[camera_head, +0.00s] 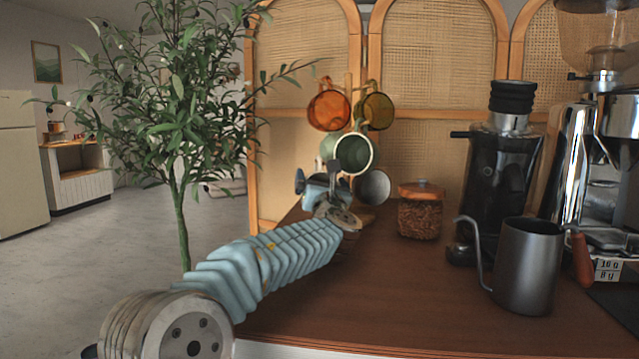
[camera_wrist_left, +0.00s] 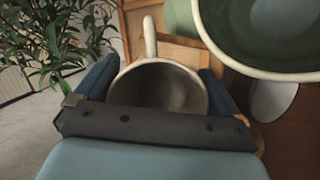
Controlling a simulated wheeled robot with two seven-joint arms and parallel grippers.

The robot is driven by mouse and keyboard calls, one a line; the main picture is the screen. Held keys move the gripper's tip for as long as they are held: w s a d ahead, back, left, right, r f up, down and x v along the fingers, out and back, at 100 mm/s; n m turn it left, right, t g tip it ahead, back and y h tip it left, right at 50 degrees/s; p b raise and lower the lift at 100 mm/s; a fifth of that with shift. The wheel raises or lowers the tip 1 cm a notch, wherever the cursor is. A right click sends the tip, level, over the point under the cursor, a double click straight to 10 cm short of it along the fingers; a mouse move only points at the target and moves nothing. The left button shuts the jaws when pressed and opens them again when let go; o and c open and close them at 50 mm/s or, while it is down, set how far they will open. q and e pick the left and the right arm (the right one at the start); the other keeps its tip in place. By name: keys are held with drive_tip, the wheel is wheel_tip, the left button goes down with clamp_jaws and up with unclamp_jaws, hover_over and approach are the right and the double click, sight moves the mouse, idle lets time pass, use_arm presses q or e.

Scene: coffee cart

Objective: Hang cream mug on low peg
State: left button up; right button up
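A cream mug (camera_wrist_left: 158,88) is between the fingers of my left gripper (camera_wrist_left: 160,95) in the left wrist view, touching both sides. Its mouth faces the wrist camera and its handle points up and away. In the head view my left gripper (camera_head: 318,186) is at the left side of the mug tree and hides most of the cream mug. The tree's wooden post (camera_head: 348,86) shows at its top; the low peg cannot be made out. My right gripper is not in view.
A green mug (camera_head: 354,153) hangs close by, large in the wrist view (camera_wrist_left: 270,35). Orange (camera_head: 328,110) and amber (camera_head: 377,111) mugs hang higher; a grey mug (camera_head: 374,187) is low right. A jar (camera_head: 420,212), kettle (camera_head: 525,265) and grinder (camera_head: 500,180) stand to the right.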

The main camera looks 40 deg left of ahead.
use_arm(q)
drive_tip(key=shift+w+d+f+m+h, duration=0.1)
drive_tip(key=shift+d+f+m+h, duration=0.05)
drive_tip(key=shift+d+f, duration=0.3)
drive_tip(key=shift+w+d+f+m+h, duration=0.15)
drive_tip(key=shift+d+f, duration=0.1)
drive_tip(key=shift+d, duration=0.3)
drive_tip(key=r+v, duration=0.1)
drive_tip(key=v, duration=0.3)
drive_tip(key=s+r+b+v, duration=0.1)
drive_tip(key=v, duration=0.4)
drive_tip(key=r+b+v, duration=0.1)
drive_tip(key=v, duration=0.4)
drive_tip(key=shift+s, duration=0.35)
drive_tip(key=shift+s+d, duration=0.3)
drive_tip(key=shift+s, duration=0.1)
